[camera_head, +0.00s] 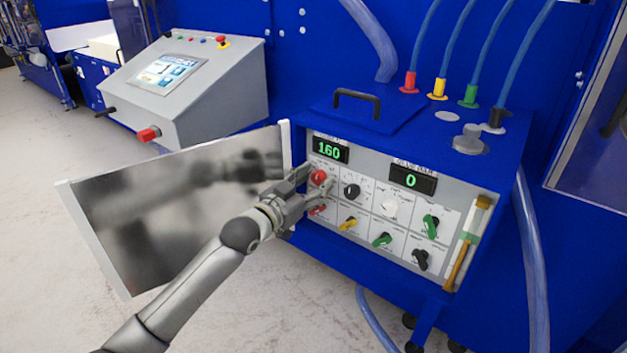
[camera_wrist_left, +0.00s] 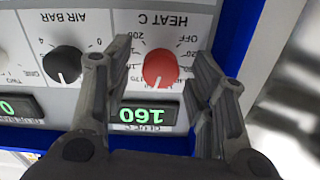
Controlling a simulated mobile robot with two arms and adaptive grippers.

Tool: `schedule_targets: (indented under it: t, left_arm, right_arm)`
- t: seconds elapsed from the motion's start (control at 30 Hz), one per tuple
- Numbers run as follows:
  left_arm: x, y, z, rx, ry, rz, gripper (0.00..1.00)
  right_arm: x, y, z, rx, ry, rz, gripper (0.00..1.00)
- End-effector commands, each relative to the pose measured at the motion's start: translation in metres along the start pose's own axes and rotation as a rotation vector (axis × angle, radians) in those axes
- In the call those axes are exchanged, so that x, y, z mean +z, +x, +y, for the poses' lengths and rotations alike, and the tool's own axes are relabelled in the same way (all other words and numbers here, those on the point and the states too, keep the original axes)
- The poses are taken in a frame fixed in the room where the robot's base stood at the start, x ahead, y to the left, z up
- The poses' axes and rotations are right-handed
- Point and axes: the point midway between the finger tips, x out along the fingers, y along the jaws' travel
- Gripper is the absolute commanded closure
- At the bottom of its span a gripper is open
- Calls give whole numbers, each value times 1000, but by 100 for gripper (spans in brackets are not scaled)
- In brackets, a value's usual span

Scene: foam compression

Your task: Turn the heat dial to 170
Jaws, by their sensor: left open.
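The red heat dial (camera_head: 318,177) sits at the upper left of the grey control panel, below a green display (camera_head: 327,149) that reads 160. In the left wrist view the dial (camera_wrist_left: 160,68) appears upside down under the label HEAT C, and the display (camera_wrist_left: 149,111) also reads 160. My left gripper (camera_head: 300,190) is at the dial. In the wrist view the open fingers (camera_wrist_left: 160,75) stand on both sides of the dial, with visible gaps. The dial's scale is partly hidden by the fingers. My right gripper is not in view.
A black AIR BAR knob (camera_head: 351,191) is just right of the dial, and a red knob sits below it. A second display (camera_head: 412,180) reads 0. An open reflective door (camera_head: 180,205) stands left of the panel, behind my arm.

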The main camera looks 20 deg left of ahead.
Motion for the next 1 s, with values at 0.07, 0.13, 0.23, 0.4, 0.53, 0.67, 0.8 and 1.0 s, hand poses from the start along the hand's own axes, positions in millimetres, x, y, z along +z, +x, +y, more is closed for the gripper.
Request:
schedule_targets:
  t: [0.07,0.13,0.23,0.4,0.53,0.67,0.8,1.0]
  left_arm:
    - [-1,2,0,0,0,1,49]
    - [0,2,0,0,0,1,49]
    - [0,2,0,0,0,1,49]
    - [0,2,0,0,0,1,64]
    - [0,2,0,0,0,1,81]
    - [0,2,0,0,0,1,94]
    - [0,2,0,0,9,1,94]
    - [-1,2,0,0,78,1,94]
  right_arm:
    - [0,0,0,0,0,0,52]
    - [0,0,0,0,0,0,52]
    - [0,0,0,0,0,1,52]
    - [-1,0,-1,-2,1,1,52]
    - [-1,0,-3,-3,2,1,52]
    - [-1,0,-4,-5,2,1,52]
    - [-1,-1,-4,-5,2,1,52]
    - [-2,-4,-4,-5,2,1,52]
